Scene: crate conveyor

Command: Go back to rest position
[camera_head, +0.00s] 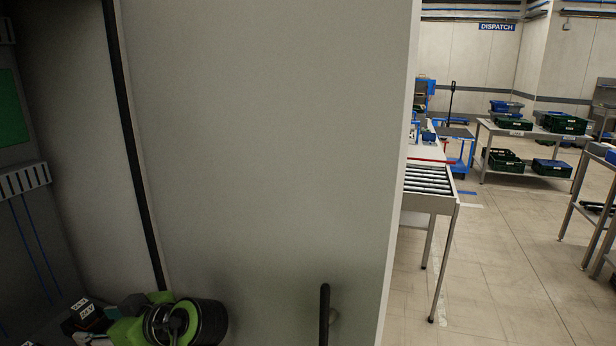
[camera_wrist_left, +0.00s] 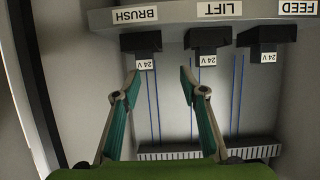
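In the left wrist view my left gripper (camera_wrist_left: 160,85) is open, its two green-and-grey fingers spread with nothing between them. Beyond the fingertips are black 24 V plugs under upside-down labels: the BRUSH plug (camera_wrist_left: 141,43), the LIFT plug (camera_wrist_left: 208,40) and the FEED plug (camera_wrist_left: 267,36). The fingers appear apart from these plugs. In the head view the green-and-black wrist of my left arm shows at the bottom left, beside a black labelled block (camera_head: 84,314); the fingers are hard to make out there. My right gripper is not in view.
A large pale cabinet door or panel (camera_head: 260,150) fills the middle, with a black upright handle (camera_head: 324,315) low on it. A slotted grey duct (camera_wrist_left: 205,152) is inside the cabinet. To the right are a roller conveyor (camera_head: 430,180), crate tables (camera_head: 520,130) and open floor.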

